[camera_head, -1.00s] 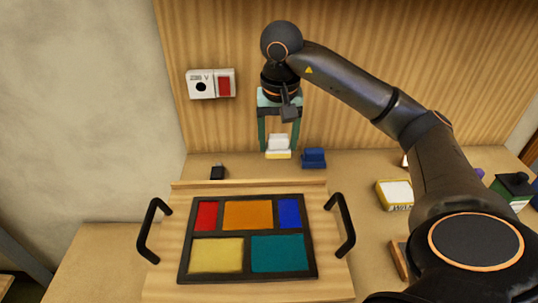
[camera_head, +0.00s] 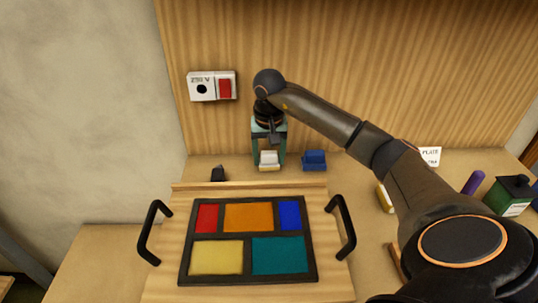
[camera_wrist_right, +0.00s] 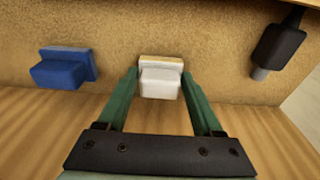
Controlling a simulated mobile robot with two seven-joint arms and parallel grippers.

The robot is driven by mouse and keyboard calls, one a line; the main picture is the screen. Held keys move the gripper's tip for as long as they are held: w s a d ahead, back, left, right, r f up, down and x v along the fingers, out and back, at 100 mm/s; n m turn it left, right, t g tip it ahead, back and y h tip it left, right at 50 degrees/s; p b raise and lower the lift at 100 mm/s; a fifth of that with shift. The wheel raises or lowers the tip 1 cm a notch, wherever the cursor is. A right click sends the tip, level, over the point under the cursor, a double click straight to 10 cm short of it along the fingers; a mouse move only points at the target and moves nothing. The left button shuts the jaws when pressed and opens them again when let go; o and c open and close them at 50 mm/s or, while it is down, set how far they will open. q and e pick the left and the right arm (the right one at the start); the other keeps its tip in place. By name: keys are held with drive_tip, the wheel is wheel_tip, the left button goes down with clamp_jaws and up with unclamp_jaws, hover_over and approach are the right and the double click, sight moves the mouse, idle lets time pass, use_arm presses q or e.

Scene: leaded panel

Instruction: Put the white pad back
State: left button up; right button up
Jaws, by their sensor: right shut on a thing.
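The white pad (camera_head: 268,159) is a small white block with a yellowish layer along its underside. My right gripper (camera_head: 269,158) is shut on it, with one green finger on each side. The pad is at the back of the bench, just behind the wooden ledge. In the right wrist view the pad (camera_wrist_right: 160,78) sits between the fingertips, close to the bench surface; I cannot tell whether it touches. A blue pad (camera_head: 314,160) of similar shape lies to its right in the head view, apart from the gripper. My left gripper is not in view.
A leaded panel (camera_head: 248,283) with coloured panes lies on a board with black handles in front. A socket with a red switch (camera_head: 225,89) is on the wall. A green box (camera_head: 509,196) and purple item stand at right.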

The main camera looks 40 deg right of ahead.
sight(269, 166)
drive_tip(key=shift+f, duration=0.15)
drive_tip(key=o, duration=1.3)
drive_tip(key=shift+r, duration=0.25)
wheel_tip(269, 166, up, 12)
drive_tip(key=s+a+p, duration=0.1)
drive_tip(key=shift+s+f, duration=0.1)
drive_tip(key=shift+f, duration=0.05)
